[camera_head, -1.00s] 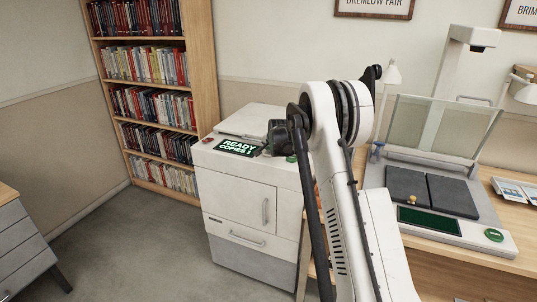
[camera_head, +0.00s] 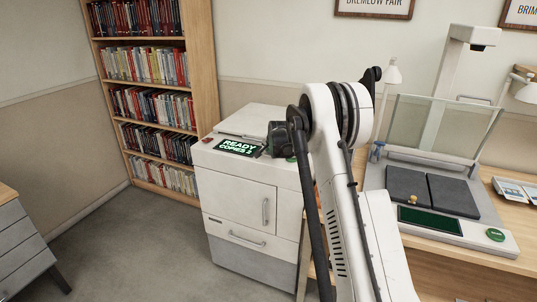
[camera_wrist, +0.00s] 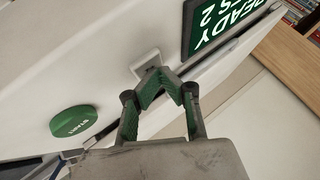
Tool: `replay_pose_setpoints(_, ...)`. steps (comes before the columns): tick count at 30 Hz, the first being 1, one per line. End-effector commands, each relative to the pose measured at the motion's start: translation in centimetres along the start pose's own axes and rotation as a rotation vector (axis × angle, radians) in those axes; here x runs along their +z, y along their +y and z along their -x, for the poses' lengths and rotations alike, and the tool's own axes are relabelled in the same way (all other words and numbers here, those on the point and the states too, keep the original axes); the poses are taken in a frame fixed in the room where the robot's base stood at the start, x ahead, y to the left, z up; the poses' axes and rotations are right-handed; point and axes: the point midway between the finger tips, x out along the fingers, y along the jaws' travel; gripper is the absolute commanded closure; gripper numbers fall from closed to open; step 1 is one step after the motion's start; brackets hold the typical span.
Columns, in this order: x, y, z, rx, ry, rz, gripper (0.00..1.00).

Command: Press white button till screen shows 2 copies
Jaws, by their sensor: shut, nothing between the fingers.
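The white copier (camera_head: 245,185) stands against the wall. In the wrist view the screen (camera_wrist: 212,24) is partly cut off, with the 2 readable. My gripper (camera_wrist: 153,80) is shut and empty, its tips together at the small white button (camera_wrist: 146,59). The tips cover part of the button, and I cannot tell whether they touch it or press it. In the head view my arm hides the fingertips and the white button.
A round green START button (camera_wrist: 74,121) sits on the panel beside my gripper. A red part (camera_head: 208,140) is left of the screen. A book scanner (camera_head: 450,225) stands on the desk at the right. A bookcase (camera_head: 205,70) is behind left.

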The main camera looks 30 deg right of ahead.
Motion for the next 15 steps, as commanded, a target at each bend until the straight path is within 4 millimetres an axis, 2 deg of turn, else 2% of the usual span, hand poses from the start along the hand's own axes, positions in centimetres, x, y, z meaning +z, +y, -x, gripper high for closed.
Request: replay_pose_setpoints(15,-0.33,-0.36,0.46,0.000,0.000,0.000,1.00)
